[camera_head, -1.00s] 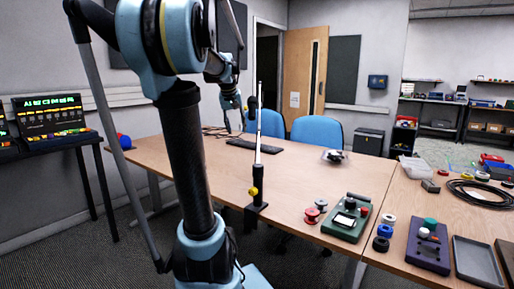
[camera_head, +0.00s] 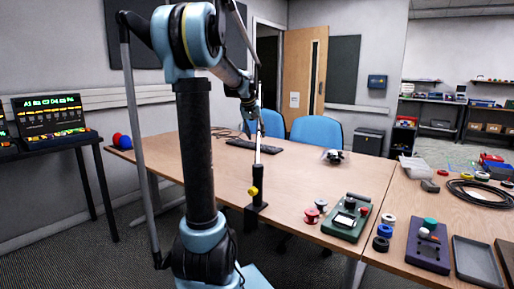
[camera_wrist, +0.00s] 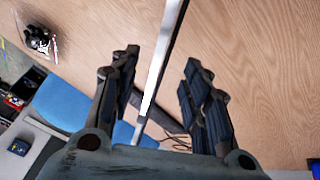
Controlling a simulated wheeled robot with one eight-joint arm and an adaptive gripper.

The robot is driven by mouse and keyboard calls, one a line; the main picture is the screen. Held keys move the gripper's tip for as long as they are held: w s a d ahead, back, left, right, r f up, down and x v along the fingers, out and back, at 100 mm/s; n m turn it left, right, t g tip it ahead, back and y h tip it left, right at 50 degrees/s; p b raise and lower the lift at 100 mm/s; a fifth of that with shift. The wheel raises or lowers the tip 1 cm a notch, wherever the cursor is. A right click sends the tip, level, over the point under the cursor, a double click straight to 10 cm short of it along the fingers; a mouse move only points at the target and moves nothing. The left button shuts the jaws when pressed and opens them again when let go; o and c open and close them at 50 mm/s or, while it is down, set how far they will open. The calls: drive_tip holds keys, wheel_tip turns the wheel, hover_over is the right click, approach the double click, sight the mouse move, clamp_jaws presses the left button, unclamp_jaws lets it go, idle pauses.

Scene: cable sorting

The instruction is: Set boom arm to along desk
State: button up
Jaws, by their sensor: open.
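The boom arm (camera_head: 259,135) is a thin pale bar rising steeply from a black post (camera_head: 258,184) with a yellow knob (camera_head: 253,191), clamped at the desk's front edge. In the wrist view the bar (camera_wrist: 163,55) runs lengthwise between the two dark fingers of my gripper (camera_wrist: 160,75). The fingers are open, with a visible gap on both sides of the bar. In the head view my gripper (camera_head: 251,117) is at the boom's middle to upper part, overlapping it. Whether any part touches it cannot be told.
The wooden desk (camera_head: 225,178) has a keyboard (camera_head: 254,145) behind the post. Blue chairs (camera_head: 318,131) stand behind. The desk left of the post is mostly clear.

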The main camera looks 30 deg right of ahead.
sight(258, 142)
drive_tip(key=x, duration=0.8)
drive_tip(key=shift+f, duration=0.1)
